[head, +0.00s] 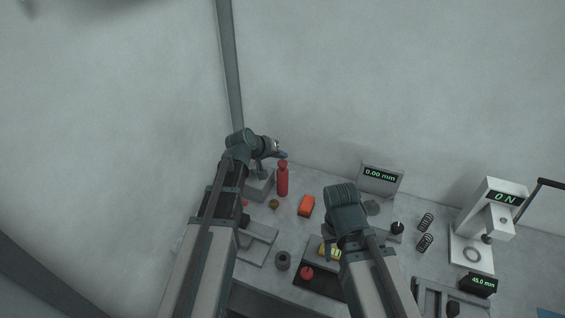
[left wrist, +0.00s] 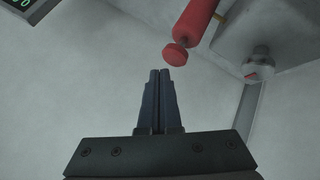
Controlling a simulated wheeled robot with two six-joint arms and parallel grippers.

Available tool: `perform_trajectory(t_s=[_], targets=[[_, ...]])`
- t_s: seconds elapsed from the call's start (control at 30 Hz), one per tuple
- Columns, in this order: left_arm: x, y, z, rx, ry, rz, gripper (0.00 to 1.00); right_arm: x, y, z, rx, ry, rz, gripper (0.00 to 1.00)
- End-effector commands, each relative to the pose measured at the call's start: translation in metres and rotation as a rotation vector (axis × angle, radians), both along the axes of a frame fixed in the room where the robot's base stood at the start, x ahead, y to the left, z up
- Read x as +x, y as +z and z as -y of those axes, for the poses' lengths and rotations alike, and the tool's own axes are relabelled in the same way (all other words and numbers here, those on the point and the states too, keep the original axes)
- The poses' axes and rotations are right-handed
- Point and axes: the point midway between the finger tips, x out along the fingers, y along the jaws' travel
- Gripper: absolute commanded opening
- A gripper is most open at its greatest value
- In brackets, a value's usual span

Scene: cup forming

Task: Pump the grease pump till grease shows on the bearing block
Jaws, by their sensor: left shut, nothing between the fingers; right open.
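The grease pump (head: 282,181) is a red upright cylinder with a red knob on top, standing at the back left of the table. Its body (left wrist: 196,18) and round knob (left wrist: 175,54) show in the left wrist view. My left gripper (head: 283,155) is shut and empty, with its tips close to the knob; in the left wrist view the tips (left wrist: 160,72) look just apart from it. The grey block (head: 261,187) left of the pump looks like the bearing block, partly hidden by my left arm. I cannot make out grease on it.
A display reading 0.00 mm (head: 380,178) stands behind my right arm. Springs (head: 425,231), a white press-like stand (head: 486,222) and a 45.0 mm display (head: 482,284) are at the right.

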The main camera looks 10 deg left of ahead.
Motion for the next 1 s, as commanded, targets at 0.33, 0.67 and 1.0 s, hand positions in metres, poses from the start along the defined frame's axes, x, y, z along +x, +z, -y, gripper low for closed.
perform_trajectory(t_s=[0.33,0.67,1.0], targets=[[0.0,-0.006,0.0,0.0,0.0,0.0,0.0,0.0,-0.006,0.0,0.0,0.0,0.0,0.5],[0.0,-0.008,0.0,0.0,0.0,0.0,0.0,0.0,-0.008,0.0,0.0,0.0,0.0,0.5],[0.0,-0.011,0.0,0.0,0.0,0.0,0.0,0.0,-0.01,0.0,0.0,0.0,0.0,0.5]])
